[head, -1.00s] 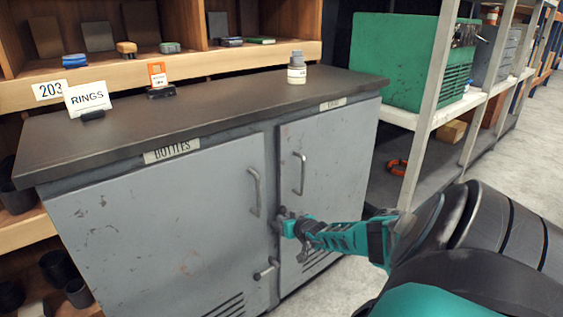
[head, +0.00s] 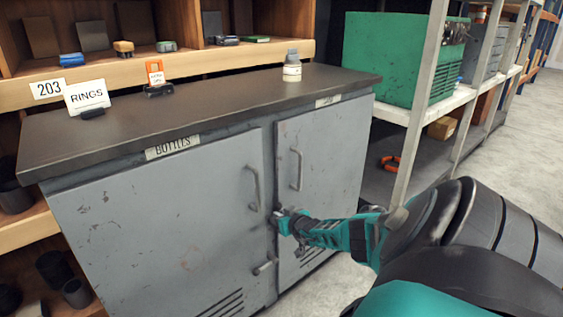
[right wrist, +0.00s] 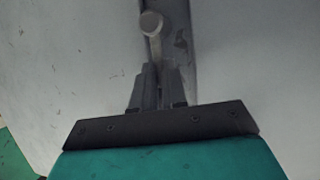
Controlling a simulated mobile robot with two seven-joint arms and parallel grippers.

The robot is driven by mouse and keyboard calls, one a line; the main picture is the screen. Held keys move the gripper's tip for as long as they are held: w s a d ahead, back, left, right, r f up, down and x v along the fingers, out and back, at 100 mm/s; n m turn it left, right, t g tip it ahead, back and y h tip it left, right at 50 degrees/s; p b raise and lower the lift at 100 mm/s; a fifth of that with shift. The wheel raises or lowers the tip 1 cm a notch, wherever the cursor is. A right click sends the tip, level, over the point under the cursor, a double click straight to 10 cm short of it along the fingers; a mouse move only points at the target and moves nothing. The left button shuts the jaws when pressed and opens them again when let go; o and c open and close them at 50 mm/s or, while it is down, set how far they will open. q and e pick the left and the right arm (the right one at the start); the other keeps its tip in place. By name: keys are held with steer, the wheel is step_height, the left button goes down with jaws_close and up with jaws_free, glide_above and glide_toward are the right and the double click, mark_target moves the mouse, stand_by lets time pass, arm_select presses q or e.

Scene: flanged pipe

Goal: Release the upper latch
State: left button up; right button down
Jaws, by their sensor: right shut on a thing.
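The grey cabinet has a left door (head: 160,225) and a right door (head: 325,160), both looking closed. The upper latch sits at the seam between them, mostly hidden by my right gripper (head: 283,221) in the head view. In the right wrist view, my right gripper (right wrist: 157,82) is shut on the upper latch, whose round knob (right wrist: 151,23) and short stem show just beyond the fingertips. The lower latch (head: 265,267) is on the seam below, with its lever slanting down to the left. My left gripper is out of view.
Each door has a bar handle, the left one (head: 252,188) and the right one (head: 297,170), close above my right gripper. A shelf rack (head: 425,110) with a green crate stands to the right.

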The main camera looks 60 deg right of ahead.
steer(key=c, duration=1.2)
jaws_free()
steer(key=shift+r, duration=0.1)
steer(key=shift+o, duration=0.2)
arm_select(q)
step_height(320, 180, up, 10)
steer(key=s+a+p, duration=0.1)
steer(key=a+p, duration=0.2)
steer(key=p, duration=1.1)
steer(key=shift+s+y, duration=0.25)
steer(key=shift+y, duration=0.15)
arm_select(e)
steer(key=v, duration=1.3)
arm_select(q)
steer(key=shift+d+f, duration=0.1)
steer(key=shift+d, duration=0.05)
arm_select(e)
steer(key=shift+w, duration=0.1)
